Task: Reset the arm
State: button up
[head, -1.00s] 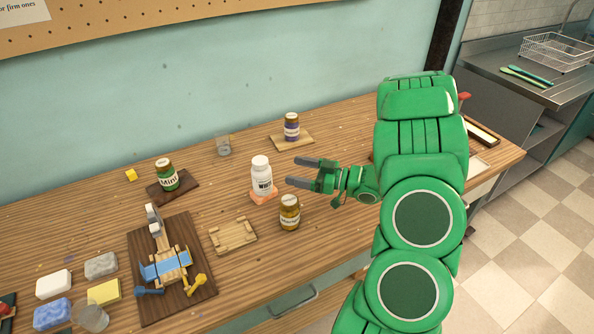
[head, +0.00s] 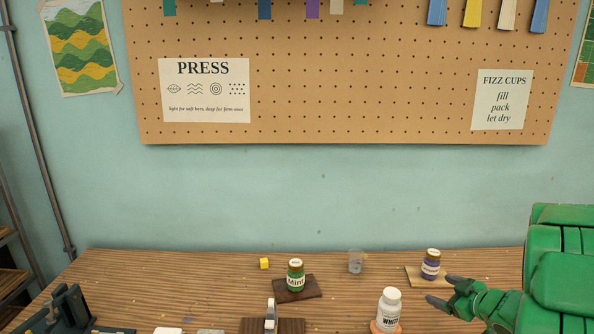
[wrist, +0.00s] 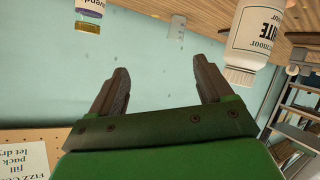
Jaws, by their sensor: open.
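My green arm comes in from the right edge of the head view. My gripper (head: 441,292) is open with nothing between its dark fingers; it also shows in the wrist view (wrist: 160,82). It is above the table between a white bottle (head: 390,306) and a purple-labelled jar (head: 431,264) on a light wooden board. In the wrist view, which looks upside down, the white bottle (wrist: 254,38) is at upper right and the purple-labelled jar (wrist: 90,12) at upper left. Both are apart from the fingers.
A green Mint jar (head: 295,275) stands on a dark board (head: 310,291). A yellow cube (head: 264,263) and a small clear cup (head: 356,262) are at the back of the wooden table (head: 205,270). A pegboard (head: 330,110) hangs above. The air above the table's left side is clear.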

jog(key=s+d+r+m+g+h, duration=0.1)
jog(key=d+r+m+g+h, duration=0.1)
jog(key=d+r+h, duration=0.4)
jog(key=s+a+r+m+g+h, duration=0.35)
jog(key=s+r, duration=0.25)
jog(key=s, duration=0.2)
jog(key=s+a+m+g+y, duration=0.3)
jog(key=s+a+g, duration=0.5)
jog(key=s+a, duration=1.9)
jog(key=s+y, duration=0.1)
jog(key=s, duration=0.3)
jog(key=shift+f, duration=0.2)
jog(key=shift+g+y, duration=0.25)
